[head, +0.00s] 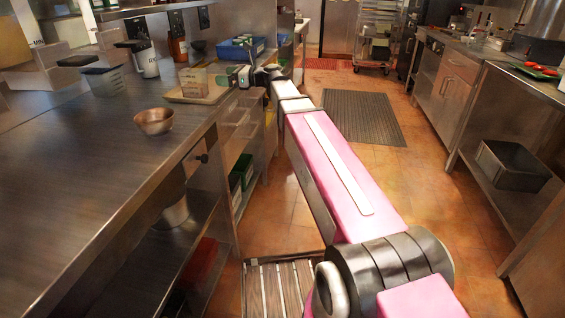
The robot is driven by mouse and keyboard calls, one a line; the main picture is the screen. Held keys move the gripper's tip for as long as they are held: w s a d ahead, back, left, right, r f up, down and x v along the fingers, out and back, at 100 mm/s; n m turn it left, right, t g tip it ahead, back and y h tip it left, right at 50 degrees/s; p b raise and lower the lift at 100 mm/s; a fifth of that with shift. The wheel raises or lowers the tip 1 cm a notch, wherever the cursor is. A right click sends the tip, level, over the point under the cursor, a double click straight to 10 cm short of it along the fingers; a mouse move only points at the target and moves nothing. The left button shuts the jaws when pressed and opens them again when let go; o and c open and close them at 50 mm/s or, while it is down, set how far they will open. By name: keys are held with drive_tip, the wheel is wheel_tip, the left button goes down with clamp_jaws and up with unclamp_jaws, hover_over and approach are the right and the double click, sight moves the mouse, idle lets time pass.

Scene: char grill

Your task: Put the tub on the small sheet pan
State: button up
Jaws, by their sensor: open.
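A small clear tub (193,82) with tan contents stands upright on the small sheet pan (216,95), on the left steel counter. My arm reaches forward along the counter's right edge. My gripper (240,76) is at its far end, just right of the tub and near the pan's back right corner. The gripper is small and dark in the view; it is open, with a visible gap between it and the tub. The fingertips are hard to make out.
A copper-coloured bowl (154,121) stands on the counter in front of the pan. Another clear container (104,81), bottles (146,60) and a blue bin (240,50) stand farther back. The near counter is bare. A dark mat (362,117) lies on the floor to the right.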

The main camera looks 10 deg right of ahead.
drive_tip(key=s+d+f+n+g+h, duration=0.1)
drive_tip(key=s+d+f+n+h, duration=0.15)
drive_tip(key=f, duration=0.65)
drive_tip(key=s+d+f+n+h, duration=0.2)
drive_tip(key=d+f+n+h, duration=0.15)
drive_tip(key=f, duration=0.45)
drive_tip(key=s+d+f+n+g+h, duration=0.2)
drive_tip(key=s+d+f+n+h, duration=0.3)
drive_tip(key=f, duration=0.7)
drive_tip(key=s+d+f+n+g+h, duration=0.3)
drive_tip(key=s+d+f+n+h, duration=0.2)
drive_tip(key=s+d+f+n, duration=0.5)
drive_tip(key=s+d+f, duration=0.3)
drive_tip(key=shift+s+d+n+h, duration=0.2)
drive_tip(key=shift+s+n+h, duration=0.1)
drive_tip(key=shift+s, duration=0.05)
